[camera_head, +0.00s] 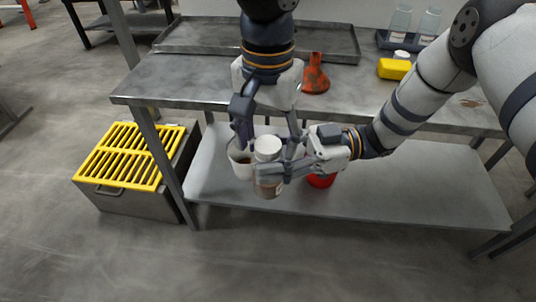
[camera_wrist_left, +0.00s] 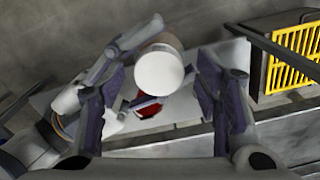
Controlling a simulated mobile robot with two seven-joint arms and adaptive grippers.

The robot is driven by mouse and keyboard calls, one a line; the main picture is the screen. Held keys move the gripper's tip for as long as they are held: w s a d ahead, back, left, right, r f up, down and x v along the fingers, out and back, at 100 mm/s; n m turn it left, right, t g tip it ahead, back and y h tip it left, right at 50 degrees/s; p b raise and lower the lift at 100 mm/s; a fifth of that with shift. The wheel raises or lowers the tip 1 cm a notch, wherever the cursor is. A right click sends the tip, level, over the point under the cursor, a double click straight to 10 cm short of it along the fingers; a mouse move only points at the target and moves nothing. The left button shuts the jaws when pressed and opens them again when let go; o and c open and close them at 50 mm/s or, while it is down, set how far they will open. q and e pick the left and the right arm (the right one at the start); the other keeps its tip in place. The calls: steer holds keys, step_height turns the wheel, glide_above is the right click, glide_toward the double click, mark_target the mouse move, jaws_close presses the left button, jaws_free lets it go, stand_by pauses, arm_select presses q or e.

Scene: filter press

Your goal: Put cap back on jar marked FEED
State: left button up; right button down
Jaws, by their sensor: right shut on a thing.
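A jar (camera_head: 268,186) with brownish contents and a white round cap (camera_head: 268,146) on top is held upright in front of the bench. Its label is too small to read. My right gripper (camera_head: 277,171) is shut on the jar's body from the right. My left gripper (camera_head: 268,136) points down from above, open, with its fingers apart on either side of the cap. In the left wrist view the cap (camera_wrist_left: 159,72) shows as a white disc between the spread fingers (camera_wrist_left: 155,100), with visible gaps on both sides. I cannot tell how firmly the cap sits.
A yellow-grated box (camera_head: 125,155) stands left.

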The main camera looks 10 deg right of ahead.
arm_select(q)
steer(key=shift+r, duration=0.1)
step_height(320, 180, up, 4)
steer(key=shift+r, duration=0.2)
steer(key=shift+r+n, duration=0.3)
steer(key=shift+r, duration=0.05)
steer(key=shift+c, duration=0.4)
step_height(320, 180, up, 3)
steer(key=n, duration=0.2)
steer(key=shift+s+f+n, duration=0.1)
steer(key=shift+n, duration=0.2)
steer(key=shift+f, duration=4.05)
